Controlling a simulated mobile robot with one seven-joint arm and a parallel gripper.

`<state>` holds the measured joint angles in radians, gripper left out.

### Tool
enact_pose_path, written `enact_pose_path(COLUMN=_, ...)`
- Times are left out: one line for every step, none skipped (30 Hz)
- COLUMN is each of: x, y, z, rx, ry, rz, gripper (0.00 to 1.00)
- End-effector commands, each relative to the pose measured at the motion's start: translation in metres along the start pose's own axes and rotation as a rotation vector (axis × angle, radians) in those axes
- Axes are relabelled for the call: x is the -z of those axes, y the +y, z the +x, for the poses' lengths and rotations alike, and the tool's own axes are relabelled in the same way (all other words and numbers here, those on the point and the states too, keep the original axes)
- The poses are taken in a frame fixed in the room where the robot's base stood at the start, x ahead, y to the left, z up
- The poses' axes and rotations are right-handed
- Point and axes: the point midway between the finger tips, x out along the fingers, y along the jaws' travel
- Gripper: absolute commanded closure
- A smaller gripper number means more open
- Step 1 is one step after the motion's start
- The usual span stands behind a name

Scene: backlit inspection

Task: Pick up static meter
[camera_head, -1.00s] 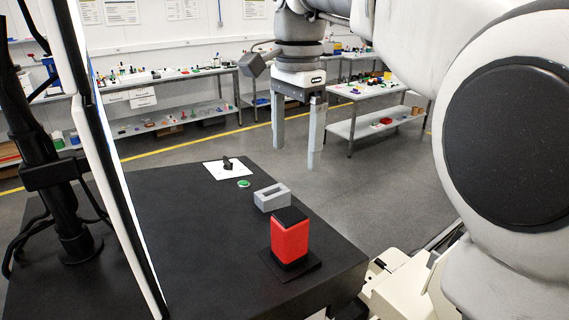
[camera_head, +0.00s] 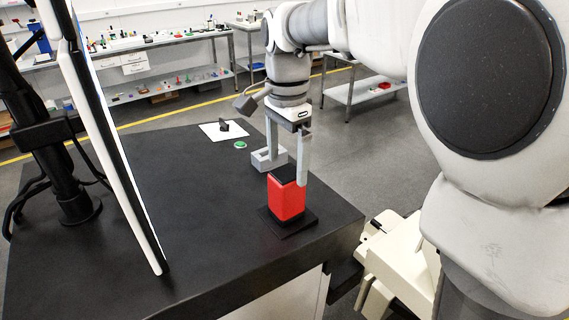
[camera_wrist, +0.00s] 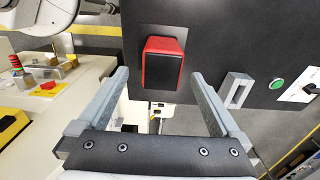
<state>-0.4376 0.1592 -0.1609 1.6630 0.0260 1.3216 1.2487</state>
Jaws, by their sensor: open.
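The static meter appears to be the red upright box with a black top (camera_head: 287,199), standing on a flat black base near the front right corner of the black table. It also shows in the wrist view (camera_wrist: 161,66), at upper middle. My gripper (camera_head: 288,168) is open and empty, pointing down at the meter's top. In the head view one finger overlaps the meter's right upper edge and the other is to its left, behind. In the wrist view the meter lies centred between the fingertips (camera_wrist: 160,76); I cannot tell whether they reach below its top.
A grey hollow block (camera_head: 264,160) sits just behind the meter. A green disc (camera_head: 240,145) and a white sheet with a small black object (camera_head: 223,126) lie farther back. A tall bright panel (camera_head: 118,150) stands at left. The table's middle is clear.

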Motion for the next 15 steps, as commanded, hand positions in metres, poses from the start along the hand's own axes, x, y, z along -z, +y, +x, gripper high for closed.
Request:
enact_pose_path(x=0.000, y=0.000, z=0.008, rx=-0.003, ry=-0.001, rz=0.000, gripper=0.00)
enact_pose_path(x=0.001, y=-0.001, z=0.013, rx=-0.005, ry=-0.001, rz=0.000, gripper=0.00)
enact_pose_path(x=0.001, y=-0.002, z=0.019, rx=-0.004, ry=-0.001, rz=0.000, gripper=0.00)
enact_pose_path(x=0.002, y=-0.002, z=0.023, rx=-0.004, ry=-0.001, rz=0.000, gripper=0.00)
enact_pose_path(x=0.002, y=-0.002, z=0.028, rx=-0.004, ry=-0.001, rz=0.000, gripper=0.00)
enact_pose_path(x=0.002, y=-0.002, z=0.034, rx=-0.004, ry=-0.001, rz=0.000, gripper=0.00)
enact_pose_path(x=0.002, y=-0.002, z=0.036, rx=-0.002, ry=-0.001, rz=0.000, gripper=0.00)
enact_pose_path(x=0.002, y=-0.002, z=0.039, rx=-0.002, ry=-0.001, rz=0.000, gripper=0.00)
enact_pose_path(x=0.002, y=-0.002, z=0.042, rx=-0.002, ry=-0.001, rz=0.000, gripper=0.00)
enact_pose_path(x=0.002, y=-0.002, z=0.043, rx=-0.002, ry=-0.001, rz=0.000, gripper=0.00)
enact_pose_path(x=0.002, y=-0.002, z=0.043, rx=-0.001, ry=0.000, rz=0.000, gripper=0.00)
enact_pose_path(x=0.002, y=-0.002, z=0.044, rx=0.000, ry=0.000, rz=0.000, gripper=0.00)
enact_pose_path(x=0.002, y=-0.002, z=0.044, rx=0.000, ry=0.000, rz=0.000, gripper=0.00)
enact_pose_path(x=0.002, y=-0.003, z=0.044, rx=0.000, ry=0.000, rz=0.000, gripper=0.00)
enact_pose_path(x=0.002, y=-0.003, z=0.043, rx=0.000, ry=0.000, rz=0.000, gripper=0.00)
